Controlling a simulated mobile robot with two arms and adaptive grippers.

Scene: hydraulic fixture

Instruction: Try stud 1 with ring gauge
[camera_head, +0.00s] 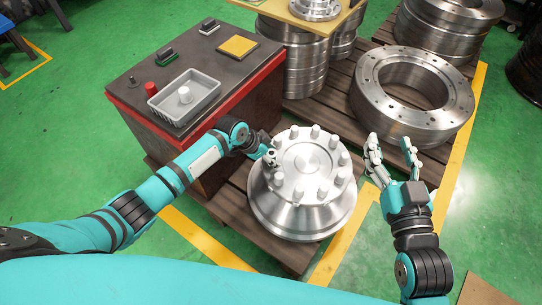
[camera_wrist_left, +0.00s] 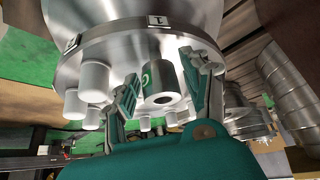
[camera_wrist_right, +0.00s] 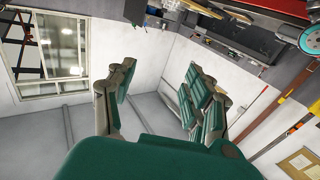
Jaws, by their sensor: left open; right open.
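The round steel fixture (camera_head: 305,212) stands on the pallet with a circle of pale studs on top. In the left wrist view its rim carries a label "1" (camera_wrist_left: 157,20). The ring gauge, a grey metal sleeve (camera_wrist_left: 163,84) with a dark bore and a green mark, is by that label, in line with the stud circle. I cannot tell how far it sits over stud 1. My left gripper (camera_head: 270,158) is open, its fingers on either side of the sleeve, with no clear grip. My right gripper (camera_head: 392,158) is open and empty, right of the fixture.
A large steel ring (camera_head: 370,105) lies behind my right gripper. Stacked steel rings (camera_head: 290,65) stand behind the fixture. Green floor is free at the right.

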